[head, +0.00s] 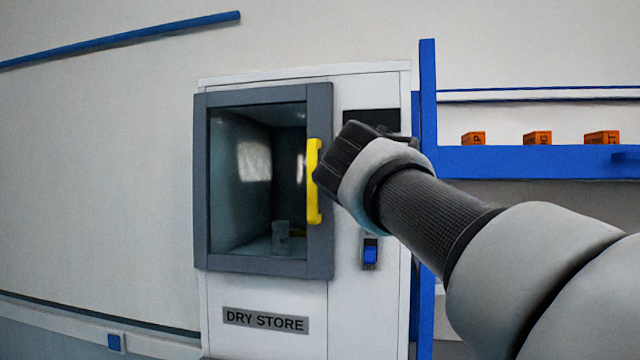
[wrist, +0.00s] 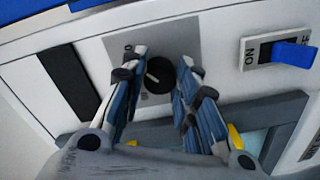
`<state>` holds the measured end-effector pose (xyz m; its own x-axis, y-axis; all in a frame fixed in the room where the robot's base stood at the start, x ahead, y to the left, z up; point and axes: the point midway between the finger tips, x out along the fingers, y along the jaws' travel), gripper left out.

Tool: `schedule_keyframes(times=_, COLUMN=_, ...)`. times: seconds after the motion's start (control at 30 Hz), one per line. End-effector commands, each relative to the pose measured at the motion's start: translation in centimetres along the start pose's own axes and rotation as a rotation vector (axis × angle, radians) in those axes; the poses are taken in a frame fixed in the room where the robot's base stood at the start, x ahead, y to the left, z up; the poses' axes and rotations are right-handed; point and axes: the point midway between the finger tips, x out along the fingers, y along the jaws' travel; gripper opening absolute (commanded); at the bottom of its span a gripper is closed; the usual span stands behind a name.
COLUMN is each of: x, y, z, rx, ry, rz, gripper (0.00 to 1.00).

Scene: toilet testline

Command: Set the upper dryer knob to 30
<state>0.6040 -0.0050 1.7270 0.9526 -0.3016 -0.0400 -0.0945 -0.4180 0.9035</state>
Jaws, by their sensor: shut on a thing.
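The dryer is a white cabinet (head: 268,341) labelled DRY STORE, with a grey-framed window door and a yellow handle (head: 314,180). In the wrist view a round black knob (wrist: 159,74) with a pale pointer line sits on a grey plate (wrist: 178,36). My gripper (wrist: 162,60) has its two blue-grey fingers on either side of the knob, shut on it. The scale marks around the knob are mostly covered or too small to read. In the head view my gripper (head: 343,158) is at the panel right of the door and hides the knob.
A blue ON/OFF rocker switch (wrist: 294,53) sits beside the knob plate; it also shows in the head view (head: 370,251). A dark panel (head: 371,121) is above. A blue post (head: 428,100) and a shelf (head: 520,161) with orange boxes (head: 537,138) stand right.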

Motion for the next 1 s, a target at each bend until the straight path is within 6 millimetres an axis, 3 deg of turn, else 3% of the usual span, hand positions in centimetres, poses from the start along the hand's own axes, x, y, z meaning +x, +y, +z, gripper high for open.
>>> schedule_keyframes(times=0.43, x=0.01, y=0.02, z=0.03, rx=0.011, ry=-0.001, rz=0.0, gripper=0.04)
schedule_keyframes(times=0.47, x=0.01, y=0.01, z=0.03, rx=0.011, ry=-0.001, rz=0.0, gripper=0.29)
schedule_keyframes(times=0.5, x=0.01, y=0.02, z=0.03, rx=0.011, ry=-0.001, rz=0.0, gripper=0.31)
schedule_keyframes(times=0.77, x=0.01, y=0.01, z=0.02, rx=0.01, ry=0.0, rz=0.0, gripper=0.48)
schedule_keyframes(times=1.0, x=0.01, y=0.0, z=0.01, rx=0.01, ry=0.0, rz=0.0, gripper=0.48)
